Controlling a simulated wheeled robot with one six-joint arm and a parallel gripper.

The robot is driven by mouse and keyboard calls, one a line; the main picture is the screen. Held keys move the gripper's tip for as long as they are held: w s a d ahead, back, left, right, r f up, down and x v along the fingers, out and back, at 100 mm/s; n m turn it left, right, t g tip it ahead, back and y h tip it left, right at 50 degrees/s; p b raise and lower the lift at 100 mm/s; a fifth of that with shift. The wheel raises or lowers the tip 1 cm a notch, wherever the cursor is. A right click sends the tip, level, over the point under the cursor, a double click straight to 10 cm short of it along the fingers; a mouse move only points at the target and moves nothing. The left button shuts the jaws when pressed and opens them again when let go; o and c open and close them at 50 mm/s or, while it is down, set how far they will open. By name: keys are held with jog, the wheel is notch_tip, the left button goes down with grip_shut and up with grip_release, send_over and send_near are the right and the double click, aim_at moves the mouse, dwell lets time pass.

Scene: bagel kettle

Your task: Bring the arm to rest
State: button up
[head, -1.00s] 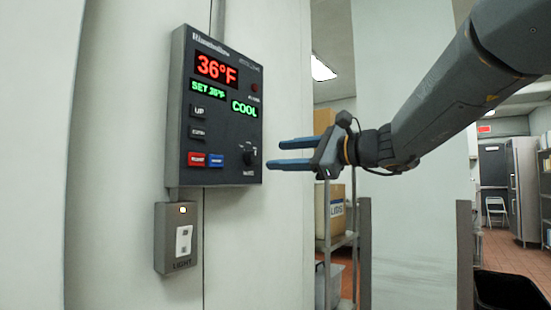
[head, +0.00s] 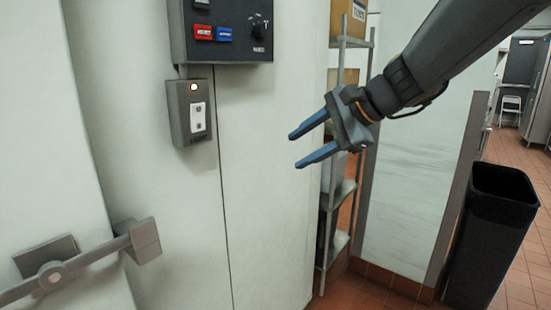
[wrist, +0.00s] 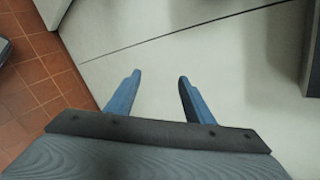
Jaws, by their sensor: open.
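My gripper (head: 304,147) is open and empty, its two blue fingers spread apart in front of the pale wall panel (head: 265,200). It is held in the air to the right of the light switch box and below the level of the control panel. In the wrist view my gripper (wrist: 158,82) also shows both fingers apart with only the pale wall surface and a dark seam beyond them. My arm reaches in from the upper right. Whether a fingertip touches the wall cannot be told, but no contact shows.
The dark control panel (head: 225,45) and the light switch box (head: 190,112) are on the wall at upper left. A metal door handle (head: 90,262) sticks out at lower left. A wire shelf (head: 345,190) stands behind my gripper. A black bin (head: 490,235) stands at right on the tiled floor (head: 390,295).

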jog(key=s+d+f+n+g+h+p, duration=0.1)
jog(key=s+d+f+n+g+h, duration=0.2)
jog(key=s+d+f+n, duration=0.3)
jog(key=s+d+f+n+g+h+p, duration=0.1)
jog(key=s+d+f+n+h, duration=0.4)
jog(key=s+f, duration=1)
notch_tip(320, 180, down, 3)
jog(key=shift+s+d+f+n+g+h, duration=0.1)
jog(key=shift+s+d+n+g+h, duration=0.25)
jog(key=shift+d+n+g, duration=0.4)
jog(key=shift+d, duration=0.15)
